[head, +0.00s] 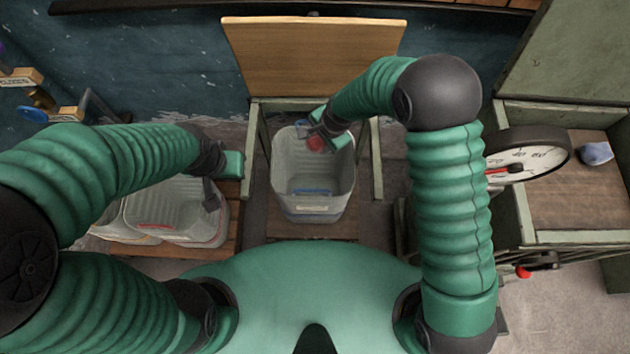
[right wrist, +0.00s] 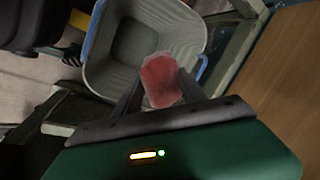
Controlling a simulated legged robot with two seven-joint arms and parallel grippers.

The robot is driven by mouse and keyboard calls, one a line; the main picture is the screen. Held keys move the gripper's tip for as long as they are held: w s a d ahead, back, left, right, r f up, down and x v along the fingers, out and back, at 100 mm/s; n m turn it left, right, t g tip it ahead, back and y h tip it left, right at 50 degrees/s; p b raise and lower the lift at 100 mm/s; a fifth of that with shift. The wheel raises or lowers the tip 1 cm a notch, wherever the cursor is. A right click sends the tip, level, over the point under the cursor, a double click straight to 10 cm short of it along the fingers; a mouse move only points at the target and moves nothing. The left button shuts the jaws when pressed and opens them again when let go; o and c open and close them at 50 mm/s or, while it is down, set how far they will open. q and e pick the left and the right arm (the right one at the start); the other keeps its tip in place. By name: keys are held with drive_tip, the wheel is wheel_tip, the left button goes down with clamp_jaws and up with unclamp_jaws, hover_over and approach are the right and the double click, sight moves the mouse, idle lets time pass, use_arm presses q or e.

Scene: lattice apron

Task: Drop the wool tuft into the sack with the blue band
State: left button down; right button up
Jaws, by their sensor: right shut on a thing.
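A wool tuft (head: 316,144), a small red-pink lump, is held between the fingertips of my right gripper (head: 318,136). It shows larger in the right wrist view (right wrist: 161,80). The sack with the blue band (head: 340,170) is an open grey container in the middle of the head view. Blue shows at its back rim and low at its front; blue edges also show in the right wrist view (right wrist: 95,30). The tuft and gripper appear over the back of its mouth; their height above the rim is unclear. My left gripper (head: 211,192) is over a left container; its jaws are unclear.
Grey containers, one with a red mark (head: 155,226), stand at the left. A wooden board (head: 310,55) rises behind the sack. At the right are a dial (head: 527,158) and a wooden tray (head: 580,200) with a grey-blue lump (head: 597,153).

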drive_tip(key=shift+a+f, duration=0.2)
drive_tip(key=shift+f, duration=0.15)
drive_tip(key=shift+f+b, duration=0.4)
drive_tip(key=shift+b, duration=0.2)
wheel_tip(320, 180, down, 5)
drive_tip(key=b, duration=0.4)
drive_tip(key=shift+d+b, duration=0.15)
drive_tip(key=shift+b, duration=0.15)
drive_tip(key=shift+r, duration=0.15)
drive_tip(key=o, duration=1.4)
drive_tip(key=shift+r, duration=0.15)
drive_tip(key=p+v, duration=0.3)
drive_tip(key=v, duration=1.3)
drive_tip(key=shift+s+r+p, duration=0.1)
drive_tip(key=shift+r+p, duration=0.15)
drive_tip(key=shift+p, duration=0.1)
